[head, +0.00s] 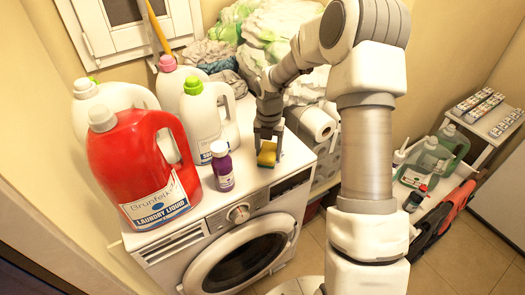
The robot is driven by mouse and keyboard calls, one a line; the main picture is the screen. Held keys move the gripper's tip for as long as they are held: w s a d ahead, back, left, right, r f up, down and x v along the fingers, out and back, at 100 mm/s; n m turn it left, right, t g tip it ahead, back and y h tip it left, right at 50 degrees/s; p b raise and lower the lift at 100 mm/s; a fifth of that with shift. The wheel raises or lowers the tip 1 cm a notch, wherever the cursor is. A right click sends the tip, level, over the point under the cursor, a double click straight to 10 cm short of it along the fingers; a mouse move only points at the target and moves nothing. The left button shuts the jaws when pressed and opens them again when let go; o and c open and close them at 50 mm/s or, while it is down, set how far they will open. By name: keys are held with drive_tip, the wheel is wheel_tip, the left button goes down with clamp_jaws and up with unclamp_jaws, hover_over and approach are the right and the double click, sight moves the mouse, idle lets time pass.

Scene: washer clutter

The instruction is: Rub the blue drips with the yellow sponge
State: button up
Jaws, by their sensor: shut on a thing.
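My gripper (268,137) points down over the right part of the washer top and is shut on the yellow sponge (267,154). The sponge is at or just above the white surface; I cannot tell if it touches. No blue drips can be made out; the sponge, gripper or bottles may hide them. The washer (238,213) stands with its round door to the front.
A red laundry liquid jug (140,165), several white bottles (203,115) and a small purple bottle (222,168) stand left of my gripper. Paper rolls (318,124) are close on the right. Piled laundry (270,35) is behind.

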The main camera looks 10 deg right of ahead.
sight(260, 154)
drive_tip(key=shift+w+d+p, duration=0.25)
drive_tip(key=shift+d+p, duration=0.05)
drive_tip(key=shift+d, duration=0.5)
drive_tip(key=shift+w+d+p, duration=0.25)
drive_tip(key=shift+d+p, duration=0.05)
drive_tip(key=shift+d, duration=0.55)
drive_tip(key=shift+w+d+p, duration=0.25)
drive_tip(key=shift+d+p, duration=0.05)
drive_tip(key=shift+d, duration=0.5)
drive_tip(key=shift+a+f, duration=0.1)
drive_tip(key=shift+f, duration=0.05)
